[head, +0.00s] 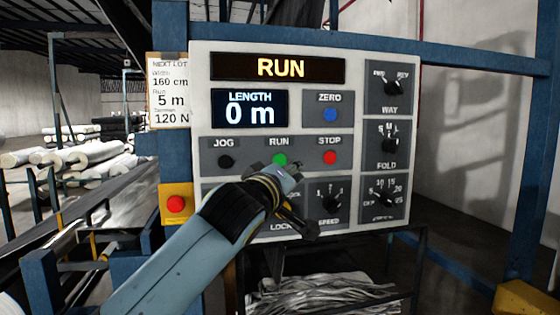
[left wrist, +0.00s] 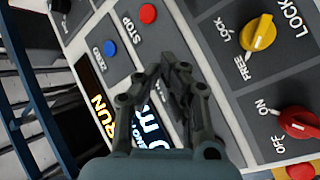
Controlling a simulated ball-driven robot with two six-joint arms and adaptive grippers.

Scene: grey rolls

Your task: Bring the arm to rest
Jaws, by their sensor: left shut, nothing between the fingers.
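My left arm (head: 165,262) reaches up from the lower left across the front of the control panel (head: 300,46). My left gripper (head: 291,170) is shut and empty, just below and right of the green RUN button (head: 280,160). In the left wrist view the shut fingers (left wrist: 176,62) point at the panel and hide the green button. I cannot tell whether the fingertips touch the panel. The top display (head: 278,68) reads RUN and the length display (head: 249,108) reads 0 m. My right gripper is not in view.
The red STOP button (head: 330,157) and blue ZERO button (head: 330,115) are near the gripper. A yellow lock knob (left wrist: 258,32) and a red on/off knob (left wrist: 299,122) show in the wrist view. A red button on a yellow box (head: 175,204) is left of the panel.

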